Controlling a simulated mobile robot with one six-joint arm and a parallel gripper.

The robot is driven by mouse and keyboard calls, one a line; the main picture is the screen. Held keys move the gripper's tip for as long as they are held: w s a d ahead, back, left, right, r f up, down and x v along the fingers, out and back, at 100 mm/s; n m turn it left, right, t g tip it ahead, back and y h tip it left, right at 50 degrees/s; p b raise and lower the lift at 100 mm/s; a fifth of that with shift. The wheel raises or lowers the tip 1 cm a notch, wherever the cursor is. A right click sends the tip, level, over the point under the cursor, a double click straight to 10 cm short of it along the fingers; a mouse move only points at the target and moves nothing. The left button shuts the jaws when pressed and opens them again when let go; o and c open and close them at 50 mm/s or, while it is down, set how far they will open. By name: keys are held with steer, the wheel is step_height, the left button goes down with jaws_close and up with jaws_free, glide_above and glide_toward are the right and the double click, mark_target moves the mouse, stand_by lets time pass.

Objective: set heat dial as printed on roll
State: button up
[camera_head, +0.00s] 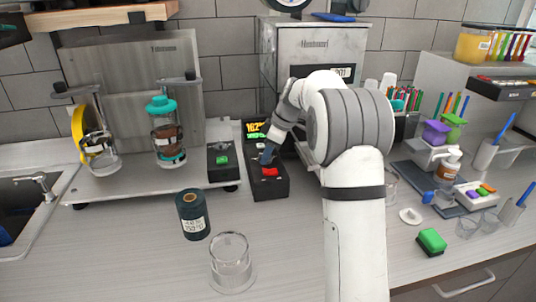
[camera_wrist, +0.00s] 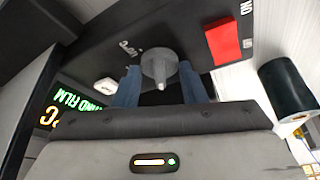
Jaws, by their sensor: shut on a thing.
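The heat dial (camera_wrist: 160,66) is a grey round knob with a pointer, on the face of a black control box (camera_head: 268,190). In the wrist view my gripper (camera_wrist: 161,82) has its blue fingers on either side of the dial and is shut on it. In the head view my gripper (camera_head: 268,152) reaches down to the box and hides the dial. The lit display (camera_head: 257,130) shows yellow digits that look like 162, above green text. The dark roll (camera_head: 193,216) stands on the counter with a white printed label, too small to read surely.
A red switch (camera_wrist: 223,43) sits beside the dial on the box. A small black box with a green button (camera_head: 222,160) stands to the left. A clear cup (camera_head: 231,263) is in front. The counter front left is clear.

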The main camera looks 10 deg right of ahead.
steer(key=shift+n, duration=0.5)
steer(key=o, duration=1)
steer(key=shift+r, duration=0.1)
steer(key=v, duration=0.7)
steer(key=shift+w+d+r, duration=0.1)
steer(key=shift+d+r, duration=0.1)
steer(key=shift+r, duration=0.05)
